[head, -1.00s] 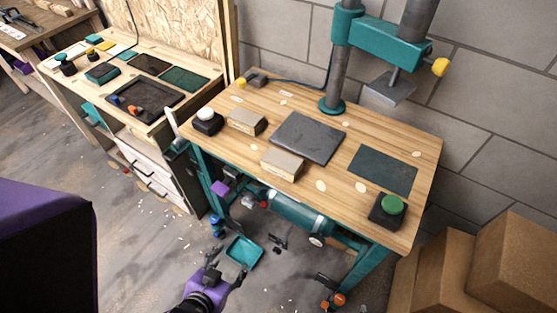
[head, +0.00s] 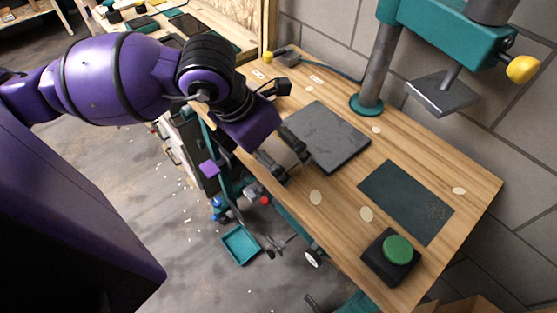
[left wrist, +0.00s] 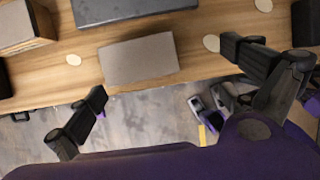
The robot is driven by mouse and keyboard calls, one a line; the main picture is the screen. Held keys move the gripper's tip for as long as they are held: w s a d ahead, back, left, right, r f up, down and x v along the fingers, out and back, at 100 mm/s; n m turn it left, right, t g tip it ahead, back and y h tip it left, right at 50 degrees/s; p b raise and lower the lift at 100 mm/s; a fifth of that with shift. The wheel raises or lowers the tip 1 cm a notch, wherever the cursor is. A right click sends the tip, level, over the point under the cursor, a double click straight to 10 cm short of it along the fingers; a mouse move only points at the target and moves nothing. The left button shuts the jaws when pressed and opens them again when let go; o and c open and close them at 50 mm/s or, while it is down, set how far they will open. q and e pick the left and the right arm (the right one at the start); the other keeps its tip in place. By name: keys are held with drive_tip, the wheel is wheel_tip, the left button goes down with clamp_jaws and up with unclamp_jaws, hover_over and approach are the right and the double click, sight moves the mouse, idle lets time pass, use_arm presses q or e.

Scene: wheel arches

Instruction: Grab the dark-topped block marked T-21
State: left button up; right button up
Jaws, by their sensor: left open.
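In the left wrist view, a block (left wrist: 138,60) with a plain grey-brown top lies near the table's front edge. A second block (left wrist: 14,22), with a grey-brown top and paler wooden side, is cut off at the upper left. No T-21 mark is readable, so I cannot tell which is marked. My left gripper (left wrist: 165,72) is open and empty, its fingers spread to either side of the nearer block, with no clear contact. In the head view, my left gripper (head: 284,157) is over the table's front edge and hides the blocks. My right gripper is not in view.
A dark grey plate (head: 325,137) lies behind the gripper on the wooden table (head: 335,219). A dark green mat (head: 407,201) and green button (head: 398,250) are at right. A teal press (head: 447,30) stands behind. A teal tray (head: 240,246) lies on the floor.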

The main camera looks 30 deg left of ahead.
sight(275, 153)
use_arm(q)
drive_tip(key=shift+w+a+r+y, duration=0.25)
drive_tip(key=shift+w+a+y, duration=0.2)
drive_tip(key=shift+a, duration=0.25)
drive_tip(key=shift+w+a+f+t, duration=0.15)
drive_tip(key=shift+w+f+t, duration=0.05)
drive_tip(key=shift+w+t, duration=0.1)
drive_tip(key=x, duration=0.7)
drive_tip(key=shift+s+a, duration=0.1)
drive_tip(key=shift+a, duration=0.1)
drive_tip(key=c, duration=1.2)
drive_tip(key=shift+o, duration=0.2)
